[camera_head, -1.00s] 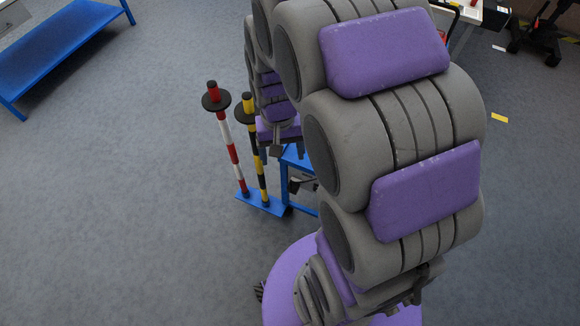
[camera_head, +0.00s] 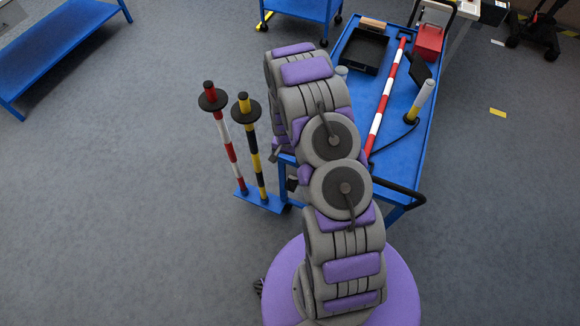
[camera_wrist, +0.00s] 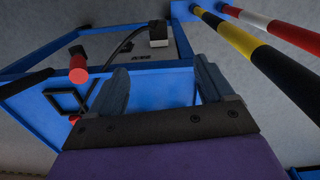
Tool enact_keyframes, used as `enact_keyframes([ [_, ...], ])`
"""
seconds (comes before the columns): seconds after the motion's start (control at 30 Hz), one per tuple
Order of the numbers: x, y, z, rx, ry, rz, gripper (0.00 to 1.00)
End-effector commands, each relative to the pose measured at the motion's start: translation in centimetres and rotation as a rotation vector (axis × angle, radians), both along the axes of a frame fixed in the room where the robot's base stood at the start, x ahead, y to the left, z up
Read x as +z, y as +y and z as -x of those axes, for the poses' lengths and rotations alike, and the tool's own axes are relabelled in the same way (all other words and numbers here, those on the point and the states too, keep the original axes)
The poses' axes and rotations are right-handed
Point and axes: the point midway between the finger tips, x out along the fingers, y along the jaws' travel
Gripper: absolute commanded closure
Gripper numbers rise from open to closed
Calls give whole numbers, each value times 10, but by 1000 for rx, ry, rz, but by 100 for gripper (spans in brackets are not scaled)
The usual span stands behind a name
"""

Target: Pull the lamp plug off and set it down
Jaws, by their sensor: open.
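The block appears beyond the fingertips, roughly in line with the gap; the distance is unclear. In the head view, a grey and yellow cylinder (camera_head: 422,102), perhaps the lamp, is on the blue cart (camera_head: 400,155) with a black cable (camera_head: 397,140). My arm hides my gripper and the plug there.
Two striped poles (camera_head: 229,150) (camera_head: 256,155) stand on a blue base left of the cart; they also show in the wrist view (camera_wrist: 262,60). A red cylinder (camera_wrist: 78,68) is left of my fingers. A red-white bar (camera_head: 386,100) and black tray (camera_head: 364,50) are on the cart.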

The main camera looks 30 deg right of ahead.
Motion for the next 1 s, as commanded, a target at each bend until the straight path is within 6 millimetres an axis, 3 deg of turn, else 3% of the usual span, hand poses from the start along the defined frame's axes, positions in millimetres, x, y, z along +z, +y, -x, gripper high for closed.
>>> enact_keyframes([
  [0.1,-38,-5,3,-45,-6,-1,19],
  [0.2,-58,-7,5,-74,-13,-1,19],
  [0.57,-93,-9,7,-100,-21,0,19],
  [1.0,-172,-9,7,-98,-21,-1,19],
])
